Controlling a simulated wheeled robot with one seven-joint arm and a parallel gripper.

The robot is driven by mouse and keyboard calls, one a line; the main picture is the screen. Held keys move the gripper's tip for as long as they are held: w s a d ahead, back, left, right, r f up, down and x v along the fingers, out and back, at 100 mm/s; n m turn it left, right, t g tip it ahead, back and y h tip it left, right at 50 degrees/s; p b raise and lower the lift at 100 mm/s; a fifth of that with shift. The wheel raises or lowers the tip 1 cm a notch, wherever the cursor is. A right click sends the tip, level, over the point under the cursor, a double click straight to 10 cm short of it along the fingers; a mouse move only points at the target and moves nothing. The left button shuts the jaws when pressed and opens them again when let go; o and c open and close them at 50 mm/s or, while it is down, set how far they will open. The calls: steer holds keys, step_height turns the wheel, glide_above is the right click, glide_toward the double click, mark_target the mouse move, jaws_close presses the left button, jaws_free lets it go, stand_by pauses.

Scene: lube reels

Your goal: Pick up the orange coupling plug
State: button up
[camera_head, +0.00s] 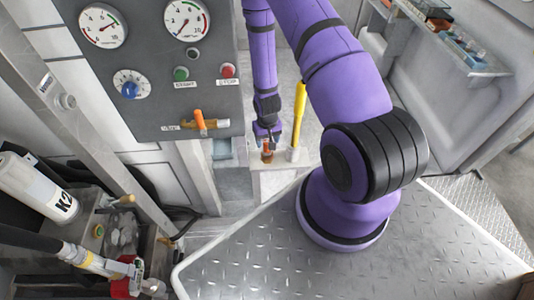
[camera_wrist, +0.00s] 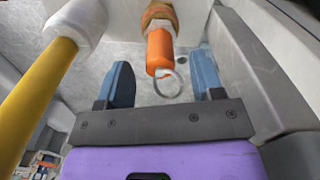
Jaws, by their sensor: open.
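The orange coupling plug (camera_wrist: 160,52) has a brass fitting at its top and a metal ring at its lower end in the wrist view. My gripper (camera_wrist: 162,82) is open, with one blue finger on each side of the plug's lower end. There are gaps between the plug and both fingers. In the head view the plug (camera_head: 267,154) is small and partly hidden under my gripper (camera_head: 266,136).
A yellow handle (camera_head: 299,102) with a white collar stands close beside the plug. A grey gauge panel (camera_head: 150,75) with an orange-handled brass valve (camera_head: 200,122) is on the left. A pale wall (camera_wrist: 245,70) stands right of the fingers.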

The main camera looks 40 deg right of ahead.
mark_target(267, 150)
steer(key=shift+f, duration=2.2)
jaws_close()
steer(key=shift+r, duration=0.1)
